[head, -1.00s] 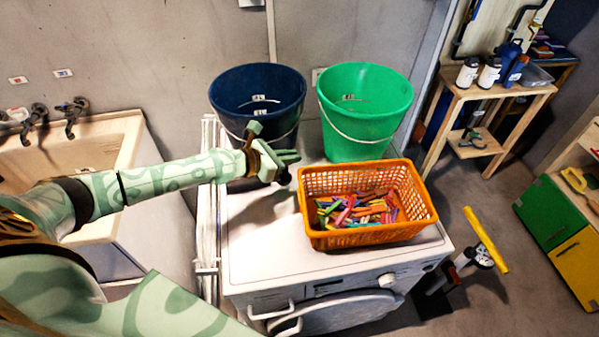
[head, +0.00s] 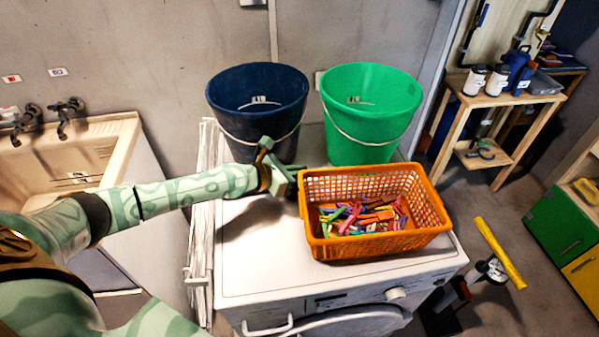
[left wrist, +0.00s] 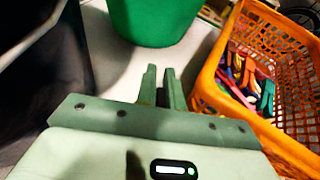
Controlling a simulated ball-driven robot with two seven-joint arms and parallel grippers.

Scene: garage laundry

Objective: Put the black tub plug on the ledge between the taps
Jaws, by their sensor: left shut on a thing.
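My left gripper (head: 289,179) is over the white washing machine, close to the left side of the orange basket and in front of the buckets. In the left wrist view its fingers (left wrist: 162,88) are close together on a small dark thing (left wrist: 161,98), most likely the black tub plug; its shape is mostly hidden. The two dark taps, the left one (head: 25,121) and the right one (head: 68,116), stand at the back of the beige sink (head: 122,140) at far left. The ledge (head: 46,133) between them looks bare. My right gripper is out of view.
On the washing machine (head: 250,270) stand a dark blue bucket (head: 258,100), a green bucket (head: 370,110) and the orange basket (head: 375,245) of coloured pegs. A white folded rack (head: 202,220) stands between machine and sink. The machine's front left top is clear.

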